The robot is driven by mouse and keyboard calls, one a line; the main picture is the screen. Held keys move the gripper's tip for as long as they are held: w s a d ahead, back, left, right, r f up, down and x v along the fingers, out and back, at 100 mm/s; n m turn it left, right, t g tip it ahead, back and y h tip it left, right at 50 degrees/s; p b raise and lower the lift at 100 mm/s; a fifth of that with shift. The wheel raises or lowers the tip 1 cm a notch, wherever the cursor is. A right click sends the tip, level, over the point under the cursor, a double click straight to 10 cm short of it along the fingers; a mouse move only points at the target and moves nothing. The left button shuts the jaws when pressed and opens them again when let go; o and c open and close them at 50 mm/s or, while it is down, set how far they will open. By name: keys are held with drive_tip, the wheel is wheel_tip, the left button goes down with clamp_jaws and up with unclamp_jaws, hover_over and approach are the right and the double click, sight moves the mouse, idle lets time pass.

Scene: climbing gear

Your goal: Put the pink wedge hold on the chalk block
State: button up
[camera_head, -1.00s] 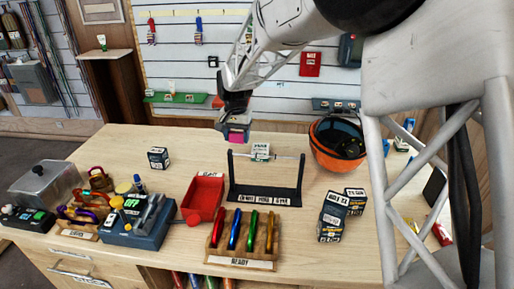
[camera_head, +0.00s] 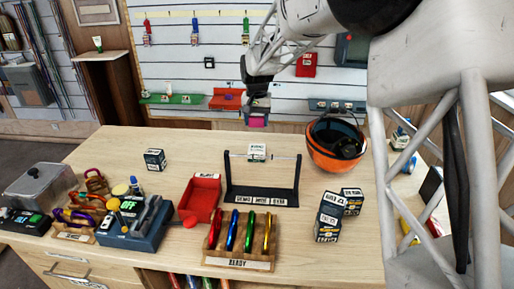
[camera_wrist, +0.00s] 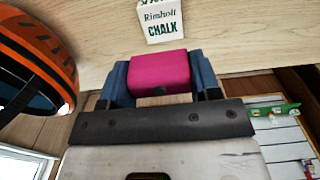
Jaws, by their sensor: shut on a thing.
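The pink wedge hold (camera_wrist: 160,73) is clamped between the blue fingers of my gripper (camera_wrist: 160,78) in the wrist view. In the head view my gripper (camera_head: 257,108) holds the pink wedge hold (camera_head: 257,120) in the air over the back part of the table. The chalk block (camera_head: 257,152) is a white box with green print, at the back of the table behind the black stand's bar. It also shows in the wrist view (camera_wrist: 161,20), just beyond the hold and apart from it.
A black stand (camera_head: 262,196) with a thin crossbar is in front of the chalk block. An orange helmet (camera_head: 325,158) lies to the right. A red tray (camera_head: 203,190), a carabiner rack (camera_head: 240,250) and dark boxes (camera_head: 328,218) are nearer. The table left of the stand has free room.

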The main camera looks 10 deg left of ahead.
hover_over(257, 150)
drive_tip(key=shift+f, duration=3.1)
drive_tip(key=shift+f, duration=1.85)
drive_tip(key=shift+f, duration=0.1)
drive_tip(key=o, duration=0.9)
wheel_tip(257, 150, up, 11)
drive_tip(key=shift+r, duration=0.6)
